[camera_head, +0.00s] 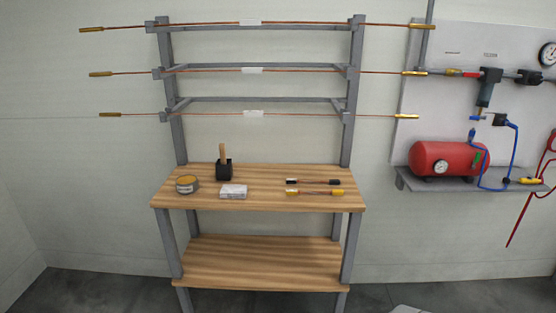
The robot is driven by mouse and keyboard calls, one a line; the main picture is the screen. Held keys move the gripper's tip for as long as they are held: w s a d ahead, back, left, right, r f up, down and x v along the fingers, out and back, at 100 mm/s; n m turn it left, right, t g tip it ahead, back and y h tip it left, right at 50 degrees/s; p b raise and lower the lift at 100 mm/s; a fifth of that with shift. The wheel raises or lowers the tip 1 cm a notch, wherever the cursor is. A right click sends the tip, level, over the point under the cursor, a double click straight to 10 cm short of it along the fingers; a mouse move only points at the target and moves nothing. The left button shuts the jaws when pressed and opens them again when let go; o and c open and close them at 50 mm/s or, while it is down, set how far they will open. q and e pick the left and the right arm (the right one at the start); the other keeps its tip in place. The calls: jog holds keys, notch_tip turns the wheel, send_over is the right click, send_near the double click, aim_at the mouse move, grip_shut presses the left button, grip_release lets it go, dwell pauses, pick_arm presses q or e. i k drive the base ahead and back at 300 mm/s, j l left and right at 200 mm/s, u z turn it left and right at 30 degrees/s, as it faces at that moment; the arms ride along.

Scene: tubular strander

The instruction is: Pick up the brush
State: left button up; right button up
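A wooden handle (222,152) stands upright out of a black block-shaped part (224,170) at the back left of the wooden tabletop (270,203). This looks like the brush; I cannot tell whether the black part is its bristles or a holder. Neither of my grippers shows in this view, and nothing touches the handle.
A round tin (187,184) and a white folded cloth or pack (233,191) lie in front of it. Thin rods with black (313,182) and yellow (315,192) ends lie to the right. Grey rails (260,27) cross above. A red tank (446,158) sits on a wall shelf.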

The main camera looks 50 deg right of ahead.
aim_at(221, 145)
jog(key=z, duration=1.25)
jog(key=u, duration=2.9)
jog(key=l+z, duration=0.1)
jog(key=z, duration=2.85)
